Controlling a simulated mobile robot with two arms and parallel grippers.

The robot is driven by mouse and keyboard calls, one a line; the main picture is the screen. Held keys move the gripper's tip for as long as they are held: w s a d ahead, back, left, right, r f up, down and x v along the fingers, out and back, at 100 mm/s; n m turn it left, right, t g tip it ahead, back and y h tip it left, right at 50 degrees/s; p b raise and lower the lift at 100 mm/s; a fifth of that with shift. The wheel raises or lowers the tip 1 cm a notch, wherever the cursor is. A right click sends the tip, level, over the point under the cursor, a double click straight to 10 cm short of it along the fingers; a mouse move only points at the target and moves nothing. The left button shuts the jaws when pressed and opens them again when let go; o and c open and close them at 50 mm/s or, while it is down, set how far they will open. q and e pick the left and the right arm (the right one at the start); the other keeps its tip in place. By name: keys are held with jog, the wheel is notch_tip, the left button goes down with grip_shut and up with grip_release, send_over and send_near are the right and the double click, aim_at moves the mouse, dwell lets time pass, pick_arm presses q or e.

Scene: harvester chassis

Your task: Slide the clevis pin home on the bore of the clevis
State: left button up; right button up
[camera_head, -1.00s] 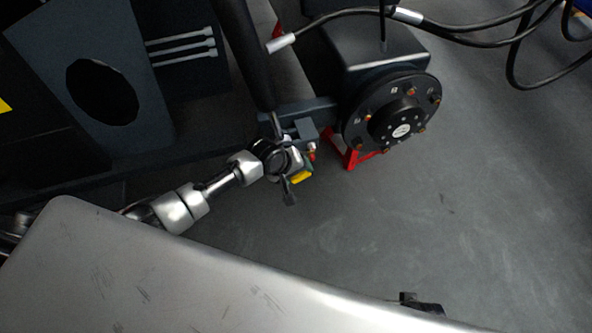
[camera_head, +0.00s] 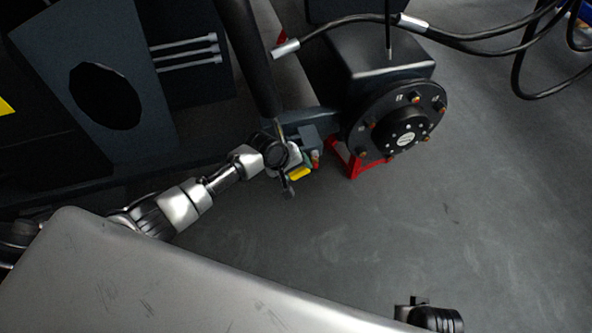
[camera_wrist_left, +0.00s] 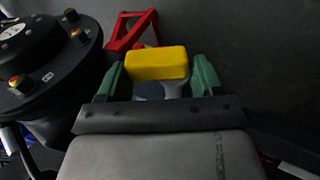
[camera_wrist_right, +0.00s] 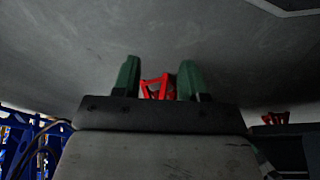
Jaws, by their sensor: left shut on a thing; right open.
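My left gripper (camera_head: 303,167) is at the clevis, a blue-grey bracket (camera_head: 307,134) beside the wheel hub. In the left wrist view its green fingers (camera_wrist_left: 160,72) stand on either side of a yellow block (camera_wrist_left: 157,62), which looks like the head of the clevis pin. The yellow block also shows in the head view (camera_head: 300,174). The pin's shank and the bore are hidden, so I cannot tell how deep the pin sits. In the right wrist view my right gripper (camera_wrist_right: 155,78) is open and empty.
A black wheel hub (camera_head: 398,138) with several studs and a red stand (camera_head: 352,166) are just right of the clevis. A dark cylinder (camera_head: 243,55) rises above it. Black cables (camera_head: 460,38) hang at upper right.

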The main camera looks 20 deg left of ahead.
pick_arm(q)
jog(key=shift+w+a+b, duration=0.4)
jog(key=shift+w+a, duration=0.1)
jog(key=shift+w, duration=0.3)
jog(key=shift+w+a, duration=0.3)
jog(key=shift+w, duration=0.1)
jog(key=o, duration=1.2)
pick_arm(e)
notch_tip(320, 180, up, 5)
jog(key=shift+d, duration=0.1)
pick_arm(q)
jog(key=shift+a+r, duration=0.1)
pick_arm(e)
jog(key=shift+f, duration=0.1)
pick_arm(q)
jog(key=shift+p+v, duration=1.75)
jog(key=shift+v, duration=3.55)
pick_arm(e)
notch_tip(320, 180, down, 13)
jog(key=s, duration=0.3)
jog(key=shift+g, duration=0.3)
pick_arm(q)
jog(key=shift+c, duration=0.5)
pick_arm(e)
jog(key=shift+d, duration=0.1)
